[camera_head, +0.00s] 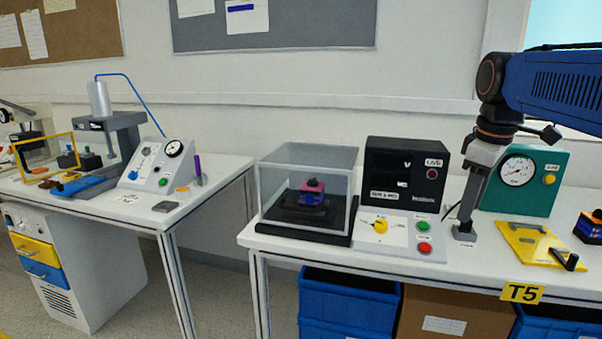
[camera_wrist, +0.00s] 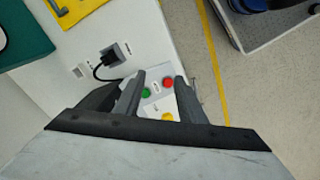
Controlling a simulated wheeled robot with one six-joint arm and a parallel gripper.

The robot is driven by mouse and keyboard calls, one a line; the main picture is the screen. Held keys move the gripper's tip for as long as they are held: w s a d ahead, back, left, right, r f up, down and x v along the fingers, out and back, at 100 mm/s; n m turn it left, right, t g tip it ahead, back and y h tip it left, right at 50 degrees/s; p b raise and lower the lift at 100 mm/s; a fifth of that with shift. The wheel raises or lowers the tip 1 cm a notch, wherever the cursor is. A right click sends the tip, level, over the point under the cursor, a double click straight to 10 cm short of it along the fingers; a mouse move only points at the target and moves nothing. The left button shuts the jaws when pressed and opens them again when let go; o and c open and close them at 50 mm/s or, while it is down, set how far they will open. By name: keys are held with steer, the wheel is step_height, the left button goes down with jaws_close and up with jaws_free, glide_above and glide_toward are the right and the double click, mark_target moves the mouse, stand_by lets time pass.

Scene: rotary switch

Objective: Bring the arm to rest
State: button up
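My gripper (camera_head: 471,200) hangs from the blue arm at the right, pointing down over the bench beside the control panel. In the wrist view its two dark fingers (camera_wrist: 160,77) are spread, with nothing held between them. The white control panel (camera_head: 397,241) has a yellow rotary knob (camera_head: 380,226), a green button (camera_head: 423,226) and a red button (camera_head: 424,247). The wrist view shows the green button (camera_wrist: 146,92), red button (camera_wrist: 168,82) and part of the yellow knob (camera_wrist: 167,117) between the fingers. The gripper appears apart from the knob.
A black meter box (camera_head: 404,168) stands behind the panel, and a clear enclosure (camera_head: 303,192) is left of it. A teal gauge box (camera_head: 521,182) and a yellow plate (camera_head: 541,246) are at right. A grey connector block (camera_wrist: 114,54) with a black cable is near the gripper.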

steer(key=s+a+f+m+t, duration=0.1)
steer(key=s+a+f+m, duration=0.2)
steer(key=s+f, duration=0.6)
steer(key=s+a+f+m+t, duration=0.1)
steer(key=s+a+f+m, duration=0.2)
steer(key=s+f+m, duration=0.2)
steer(key=s+f, duration=0.3)
steer(key=f, duration=0.4)
steer(key=shift+s+a+t, duration=0.35)
steer(key=shift+t, duration=0.05)
